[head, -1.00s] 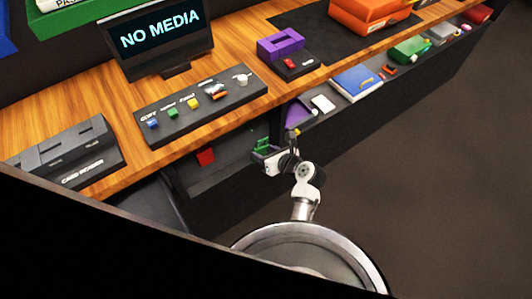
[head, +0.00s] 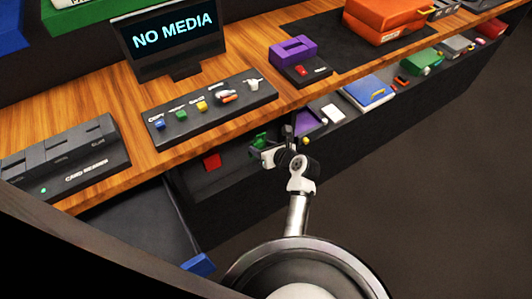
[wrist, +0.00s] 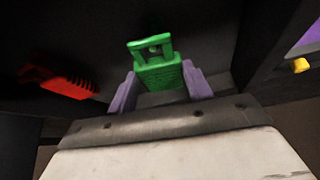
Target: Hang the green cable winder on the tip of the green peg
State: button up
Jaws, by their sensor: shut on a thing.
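The green cable winder (wrist: 158,68) stands between the purple-grey fingers of my gripper (wrist: 160,86) in the wrist view. Its upper end has a frame-like opening and sticks out past the fingertips; its lower part is between them. In the head view, my gripper (head: 263,153) is over the lower shelf, in front of the wooden counter, with the green winder (head: 258,141) at its end. A small green knob (head: 181,115) stands on the labelled black panel (head: 243,102); I cannot tell whether it is the green peg.
A red piece (head: 211,161) lies on the lower shelf left of my gripper; a red toothed piece (wrist: 60,83) shows in the wrist view. A purple piece (head: 308,121) and white block (head: 332,113) sit to the right. The counter edge (head: 200,138) is close behind my gripper.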

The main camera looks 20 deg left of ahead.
jog(key=shift+w+a+f+p, duration=0.3)
jog(key=shift+w+a+p, duration=0.1)
jog(key=shift+w+a, duration=0.4)
jog(key=shift+a+f, duration=0.15)
jog(key=o, duration=1.1)
jog(key=b+v, duration=0.1)
jog(key=v, duration=1.3)
jog(key=shift+s+f+b, duration=0.1)
jog(key=shift+b, duration=0.25)
